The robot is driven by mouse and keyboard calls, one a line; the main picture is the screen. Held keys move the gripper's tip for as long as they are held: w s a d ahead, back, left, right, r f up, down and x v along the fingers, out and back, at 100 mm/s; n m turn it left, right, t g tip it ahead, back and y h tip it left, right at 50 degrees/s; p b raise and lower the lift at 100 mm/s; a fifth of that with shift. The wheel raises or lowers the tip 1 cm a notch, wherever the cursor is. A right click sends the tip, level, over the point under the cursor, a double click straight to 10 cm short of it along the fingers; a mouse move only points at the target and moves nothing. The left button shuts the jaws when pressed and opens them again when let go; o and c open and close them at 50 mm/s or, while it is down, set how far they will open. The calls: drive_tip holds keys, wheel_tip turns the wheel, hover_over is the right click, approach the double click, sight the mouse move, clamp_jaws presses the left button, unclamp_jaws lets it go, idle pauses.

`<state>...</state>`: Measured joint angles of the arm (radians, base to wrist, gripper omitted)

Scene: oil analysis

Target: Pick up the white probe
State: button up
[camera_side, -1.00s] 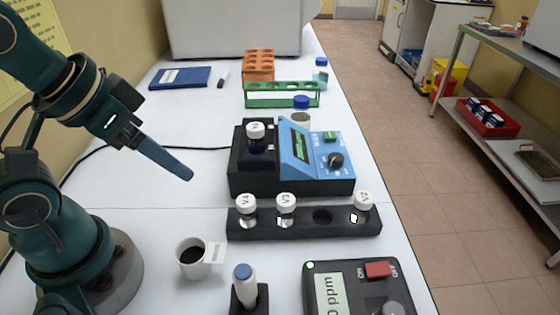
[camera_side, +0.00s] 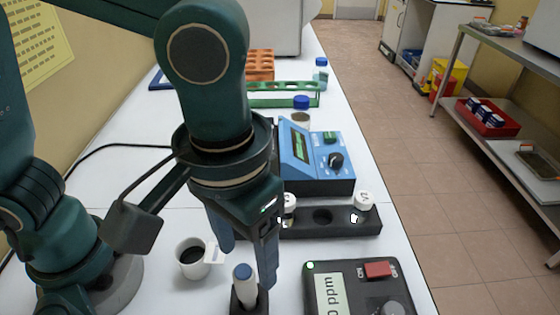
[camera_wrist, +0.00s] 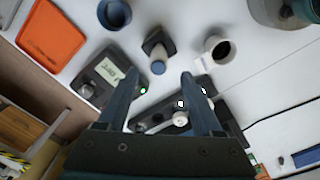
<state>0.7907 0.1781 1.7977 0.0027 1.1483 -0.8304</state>
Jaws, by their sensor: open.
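The white probe (camera_side: 241,289) has a blue end cap and stands upright in a small black holder (camera_side: 261,300) at the front of the bench. In the wrist view the probe (camera_wrist: 158,65) shows ahead of and between my two fingers. My gripper (camera_side: 247,266) is open and points down, with its fingers close to the probe's top in the side view. The gripper (camera_wrist: 160,76) also shows open and empty in the wrist view. The side view does not show clearly whether the fingers are level with the probe or above it.
A white mug (camera_side: 184,264) of dark liquid stands left of the probe. A ppm meter (camera_side: 352,281) is close on the right. Behind are a black vial rack (camera_side: 340,232) and a blue instrument (camera_side: 320,160). An orange tray (camera_wrist: 50,40) shows in the wrist view.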

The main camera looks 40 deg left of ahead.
sight(248, 295)
drive_tip(key=shift+s+d+f, duration=0.25)
drive_tip(key=shift+s+f, duration=0.2)
drive_tip(key=shift+f, duration=2.35)
clamp_jaws()
